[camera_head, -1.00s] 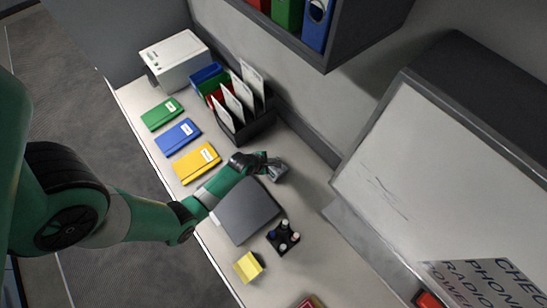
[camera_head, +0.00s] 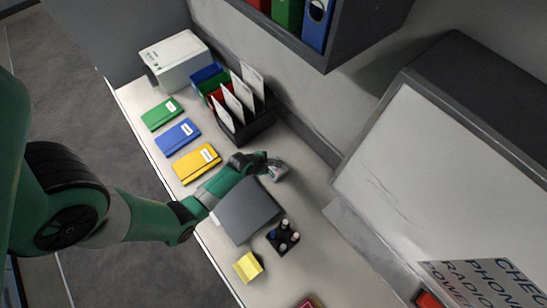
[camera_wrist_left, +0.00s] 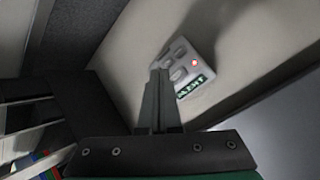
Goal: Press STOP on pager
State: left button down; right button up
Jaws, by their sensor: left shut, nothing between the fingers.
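In the left wrist view, the pager (camera_wrist_left: 190,66) is a small pale grey box with raised oval buttons, a lit red lamp and a dark green label. It lies on the pale surface just beyond my fingertips. My left gripper (camera_wrist_left: 160,74) is shut and empty, its tips over or beside the pager's near-left edge; I cannot tell whether they touch it. In the head view, my left gripper (camera_head: 266,165) is small, beside a grey shape at the back of the desk that may be the pager. The button lettering is not readable. My right gripper is not in view.
The desk (camera_head: 327,262) holds a dark grey folder or laptop (camera_head: 246,209) beneath my forearm, a pen holder (camera_head: 283,237), a yellow block (camera_head: 248,266) and a file rack (camera_head: 246,122). A whiteboard (camera_head: 425,180) stands at right.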

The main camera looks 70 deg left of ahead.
pick_arm(q)
jog(key=shift+f, duration=0.1)
jog(key=shift+s+f, duration=0.1)
jog(key=shift+f, duration=0.2)
jog(key=shift+f+b, duration=0.35)
jog(key=shift+b, duration=0.05)
dwell(0.6)
jog(key=shift+r, duration=0.1)
jog(key=shift+r+p, duration=0.7)
jog(key=shift+p, duration=0.05)
jog(key=shift+r, duration=0.1)
jog(key=r+p, duration=0.2)
jog(key=w+r+p, duration=0.1)
jog(key=r+p, duration=0.1)
jog(key=shift+a+r+p, duration=0.15)
jog(key=shift+r+p, duration=0.25)
dwell(0.7)
